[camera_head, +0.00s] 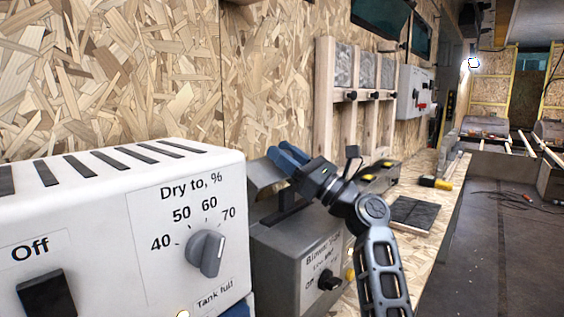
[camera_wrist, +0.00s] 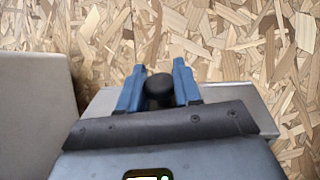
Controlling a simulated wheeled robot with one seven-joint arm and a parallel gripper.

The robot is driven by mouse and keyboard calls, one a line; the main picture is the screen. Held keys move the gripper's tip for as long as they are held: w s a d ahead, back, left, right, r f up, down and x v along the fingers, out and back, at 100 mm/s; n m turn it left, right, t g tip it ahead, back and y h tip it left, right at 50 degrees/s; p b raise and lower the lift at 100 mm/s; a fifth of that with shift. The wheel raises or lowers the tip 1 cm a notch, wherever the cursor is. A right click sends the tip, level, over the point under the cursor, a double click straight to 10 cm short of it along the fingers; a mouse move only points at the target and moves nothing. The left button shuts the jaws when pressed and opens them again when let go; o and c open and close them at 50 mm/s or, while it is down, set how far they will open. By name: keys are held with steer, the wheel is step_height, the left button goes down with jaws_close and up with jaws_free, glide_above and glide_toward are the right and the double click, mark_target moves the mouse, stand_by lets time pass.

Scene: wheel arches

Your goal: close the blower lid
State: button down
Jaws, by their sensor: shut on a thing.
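The grey blower box (camera_head: 290,262), with its label and black knob on the front, stands right of the white dryer. Its grey lid (camera_head: 262,173) is raised and tilted at the back of the box, partly hidden by my gripper. My gripper (camera_head: 285,157) is above the box with its blue fingers at the lid. In the wrist view, the fingers are shut on a round black knob (camera_wrist: 158,88), with the pale grey lid (camera_wrist: 262,108) behind and beside them. The lid's hinge side is hidden.
The white dryer (camera_head: 130,235) stands close on the left. The chipboard wall (camera_head: 270,70) is right behind the lid. A dark flat plate (camera_head: 412,213) and a yellow-black tool (camera_head: 435,183) lie on the bench to the right. The floor beyond the bench is mostly open.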

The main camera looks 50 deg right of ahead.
stand_by(0.3)
steer(key=c, duration=0.8)
jaws_free()
steer(key=b+v, duration=0.1)
steer(key=v, duration=0.6)
steer(key=shift+s+d+f, duration=0.1)
steer(key=shift+s+f, duration=0.1)
steer(key=shift+s, duration=0.15)
